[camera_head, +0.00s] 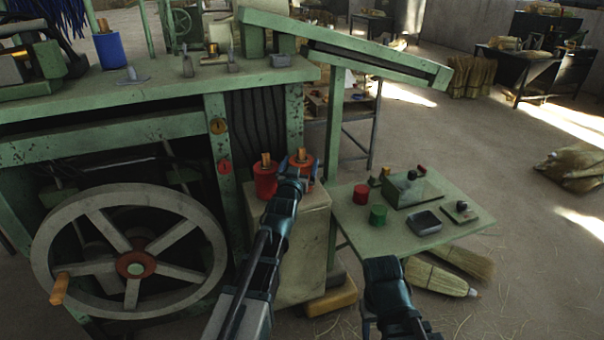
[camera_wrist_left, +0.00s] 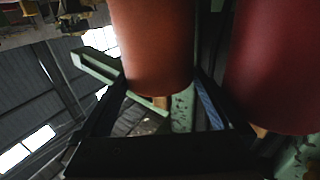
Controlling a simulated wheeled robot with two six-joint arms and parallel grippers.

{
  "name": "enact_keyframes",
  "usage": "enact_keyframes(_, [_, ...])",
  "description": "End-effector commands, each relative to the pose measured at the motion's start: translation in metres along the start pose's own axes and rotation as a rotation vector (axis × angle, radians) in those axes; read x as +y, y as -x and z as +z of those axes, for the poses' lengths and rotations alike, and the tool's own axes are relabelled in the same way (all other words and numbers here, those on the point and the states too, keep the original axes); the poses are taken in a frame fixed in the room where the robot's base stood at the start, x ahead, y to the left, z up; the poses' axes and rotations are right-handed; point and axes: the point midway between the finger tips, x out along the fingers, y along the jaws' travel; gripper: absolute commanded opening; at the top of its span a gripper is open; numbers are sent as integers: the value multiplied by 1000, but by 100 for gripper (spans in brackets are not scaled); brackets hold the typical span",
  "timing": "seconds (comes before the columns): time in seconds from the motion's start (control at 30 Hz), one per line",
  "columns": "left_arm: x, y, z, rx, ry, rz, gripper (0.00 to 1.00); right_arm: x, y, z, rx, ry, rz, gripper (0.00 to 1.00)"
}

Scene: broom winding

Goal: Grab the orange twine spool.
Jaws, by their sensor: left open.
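The orange twine spool (camera_head: 305,172) stands on top of a pale cabinet, with a wooden peg at its top. A darker red spool (camera_head: 265,181) stands just left of it. My left gripper (camera_head: 299,160) is open at the orange spool and partly covers it. In the left wrist view the orange spool (camera_wrist_left: 153,45) shows between my two open fingers (camera_wrist_left: 165,110), and the red spool (camera_wrist_left: 278,70) is right beside the right finger. Whether the fingers touch the orange spool I cannot tell. My right arm shows at the lower right, but its jaws do not.
A green machine with a large wheel (camera_head: 134,264) stands left of the cabinet (camera_head: 313,230). A sloping green beam (camera_head: 370,62) passes above and behind.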

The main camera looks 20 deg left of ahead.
Motion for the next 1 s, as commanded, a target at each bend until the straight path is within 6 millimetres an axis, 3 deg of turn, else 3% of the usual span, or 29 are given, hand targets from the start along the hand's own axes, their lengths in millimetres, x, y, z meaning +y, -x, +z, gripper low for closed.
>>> enact_keyframes(0.1, [-3, -15, 0, 0, 0, -4, 100, 0, 0, 0, 0, 0, 0, 50])
enact_keyframes(0.33, [-4, -15, 0, 0, 0, -5, 100, 0, 0, 0, 0, 0, 0, 50])
enact_keyframes(0.8, [-3, -15, 0, 0, 0, -5, 17, 0, 0, 0, 0, 0, 0, 50])
enact_keyframes(1.0, [-3, -15, 0, 1, 0, -4, 14, 0, 0, 0, 0, 0, 0, 50])
